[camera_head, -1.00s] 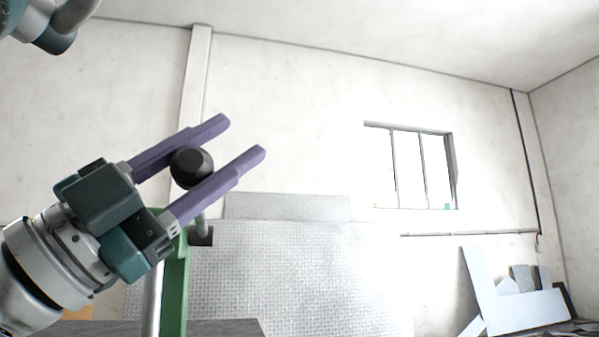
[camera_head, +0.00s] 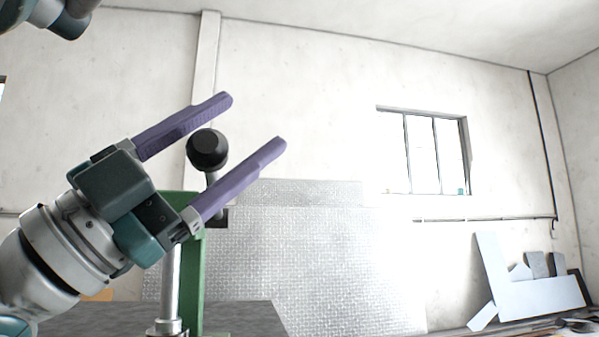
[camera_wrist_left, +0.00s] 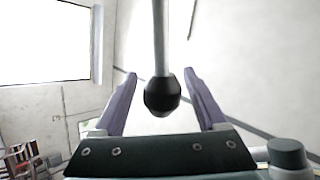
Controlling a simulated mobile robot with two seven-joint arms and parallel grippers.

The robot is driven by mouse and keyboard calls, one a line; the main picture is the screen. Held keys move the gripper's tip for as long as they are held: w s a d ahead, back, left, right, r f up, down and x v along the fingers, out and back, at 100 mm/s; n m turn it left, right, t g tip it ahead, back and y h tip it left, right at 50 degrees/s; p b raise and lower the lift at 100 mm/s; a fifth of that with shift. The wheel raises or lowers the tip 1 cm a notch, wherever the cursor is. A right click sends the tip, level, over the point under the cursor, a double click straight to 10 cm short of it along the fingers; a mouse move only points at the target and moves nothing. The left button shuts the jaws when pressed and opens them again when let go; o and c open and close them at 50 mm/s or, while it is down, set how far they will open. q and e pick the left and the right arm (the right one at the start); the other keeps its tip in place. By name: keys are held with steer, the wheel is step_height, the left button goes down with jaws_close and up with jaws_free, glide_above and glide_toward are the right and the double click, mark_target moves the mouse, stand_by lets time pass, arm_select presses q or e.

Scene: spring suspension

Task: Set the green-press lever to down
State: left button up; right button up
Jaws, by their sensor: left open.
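The green press (camera_head: 190,275) stands at the lower left of the head view, partly hidden behind my left gripper. Its lever ends in a black ball knob (camera_head: 207,149) on a metal rod, and the knob is raised above the press frame. My left gripper (camera_head: 255,120) is open, with one purple finger on each side of the knob. In the left wrist view the knob (camera_wrist_left: 162,96) hangs on its rod (camera_wrist_left: 161,40) between the open fingers (camera_wrist_left: 160,85), with gaps on both sides. My right gripper is not in view.
A grey table top (camera_head: 245,316) lies under the press. Metal tread-plate sheets (camera_head: 310,260) stand behind it. White and grey panels (camera_head: 535,290) lean at the far right. The air to the right of the gripper is clear.

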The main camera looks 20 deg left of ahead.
arm_select(q)
steer(key=b+v, duration=0.2)
steer(key=v, duration=0.6)
steer(key=shift+f, duration=0.15)
steer(key=shift+s+a+f, duration=0.3)
steer(key=shift+s+a, duration=0.05)
steer(key=shift+s, duration=0.1)
